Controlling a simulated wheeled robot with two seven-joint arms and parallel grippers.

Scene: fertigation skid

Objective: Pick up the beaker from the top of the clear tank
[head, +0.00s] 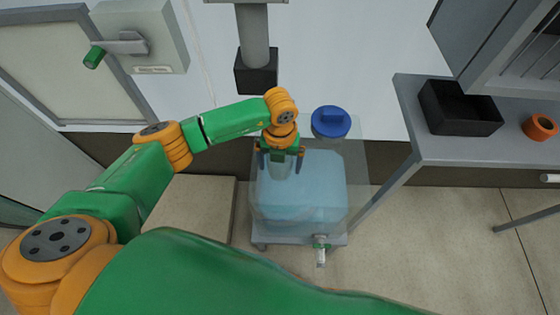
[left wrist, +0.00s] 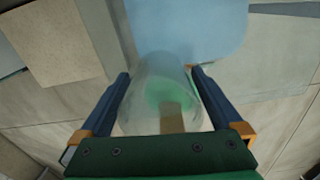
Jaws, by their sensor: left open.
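The clear tank (head: 325,190) stands low at the centre of the head view, with pale blue liquid inside. Its blue side also shows at the top of the left wrist view (left wrist: 205,25). The beaker (head: 281,170) is clear and faint in the head view, at the tank's back left corner. In the left wrist view the beaker (left wrist: 158,90) looks upright between the two fingers. My left gripper (head: 280,155) is open, with one finger on each side of the beaker; I cannot tell whether either touches it. My right gripper is not in view.
A blue cap (head: 331,121) rises at the tank's back, and a small valve (head: 320,250) sticks out at its front. A grey bench (head: 430,150) on the right holds a black bin (head: 460,108) and an orange ring (head: 540,127). A beige block (head: 205,205) stands left of the tank.

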